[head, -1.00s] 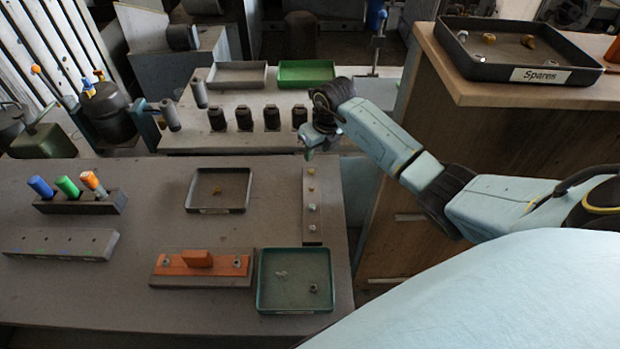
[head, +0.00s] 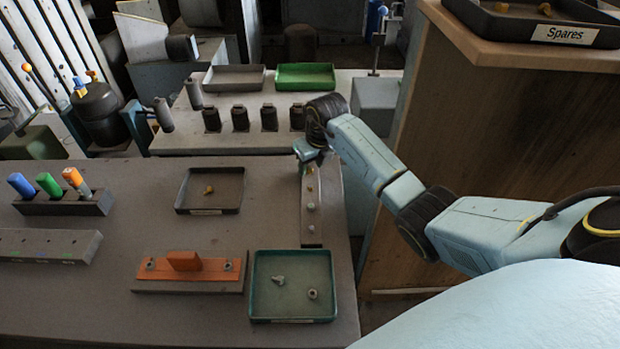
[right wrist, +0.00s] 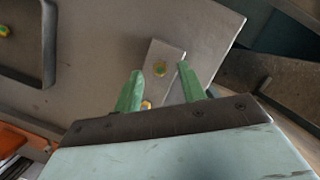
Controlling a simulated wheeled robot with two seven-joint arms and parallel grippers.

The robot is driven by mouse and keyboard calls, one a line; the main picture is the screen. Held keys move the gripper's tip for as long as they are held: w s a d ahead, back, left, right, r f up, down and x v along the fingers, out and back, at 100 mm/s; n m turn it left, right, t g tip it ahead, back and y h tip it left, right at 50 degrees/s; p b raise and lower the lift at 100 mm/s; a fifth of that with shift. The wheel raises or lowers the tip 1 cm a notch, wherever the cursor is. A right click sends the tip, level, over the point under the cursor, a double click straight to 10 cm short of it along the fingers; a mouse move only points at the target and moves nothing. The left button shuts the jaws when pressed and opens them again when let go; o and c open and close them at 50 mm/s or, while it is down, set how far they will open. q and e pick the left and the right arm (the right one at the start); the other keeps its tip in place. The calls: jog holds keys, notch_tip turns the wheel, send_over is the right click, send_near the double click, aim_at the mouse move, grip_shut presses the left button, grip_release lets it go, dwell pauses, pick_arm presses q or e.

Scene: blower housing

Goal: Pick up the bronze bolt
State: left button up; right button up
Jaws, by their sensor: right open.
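A narrow block (head: 311,228) on the near table holds a row of small fasteners. A bronze-coloured bolt (head: 310,170) is near its far end. A second yellowish piece (right wrist: 146,104) shows beside the left finger. Another bronze piece (head: 209,189) lies in a dark tray (head: 185,206). My left gripper is out of view.
A green tray (head: 257,290) with two small parts is at the near right. An orange fixture (head: 215,265) sits left of it. Dark posts (head: 240,118) stand on the far table. The Spares tray (head: 520,30) is on a higher wooden cabinet at right.

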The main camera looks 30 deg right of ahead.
aim_at(312, 170)
jog(key=shift+f, duration=0.15)
jog(key=c, duration=0.8)
notch_tip(312, 170, up, 10)
dwell(0.3)
